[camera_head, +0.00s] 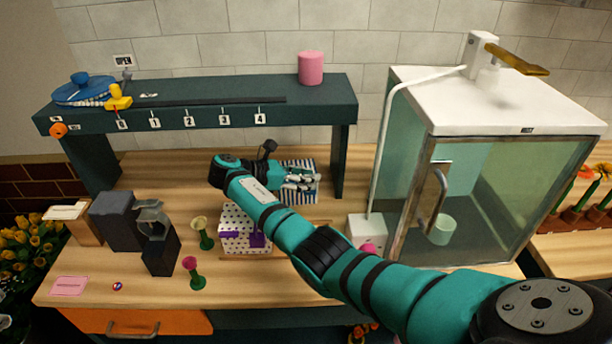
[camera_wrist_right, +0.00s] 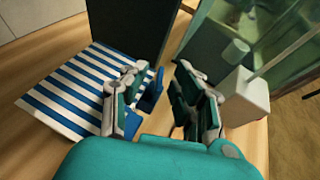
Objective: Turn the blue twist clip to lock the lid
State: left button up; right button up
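A blue-and-white striped box (camera_head: 298,165) stands on the bench under the dark green shelf. Its striped top fills the left of the right wrist view (camera_wrist_right: 70,85). The blue twist clip (camera_wrist_right: 152,92) shows as a small upright blue piece at the striped top's right edge. My right gripper (camera_head: 302,180) is over the box. In the wrist view its fingers (camera_wrist_right: 161,78) are apart, with the clip between them, nearer the left finger. I cannot tell whether that finger touches it. In the head view the gripper hides the clip. My left gripper is not in view.
A polka-dot box (camera_head: 238,216) with a purple clip stands nearer the front. A dark shelf leg (camera_head: 342,160) and a white box (camera_head: 368,230) are close to the right. The glass cabinet (camera_head: 500,200) stands beyond.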

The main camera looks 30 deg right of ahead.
jog(key=shift+c, duration=0.4)
jog(key=c, duration=0.5)
grip_shut()
jog(key=shift+p, duration=0.4)
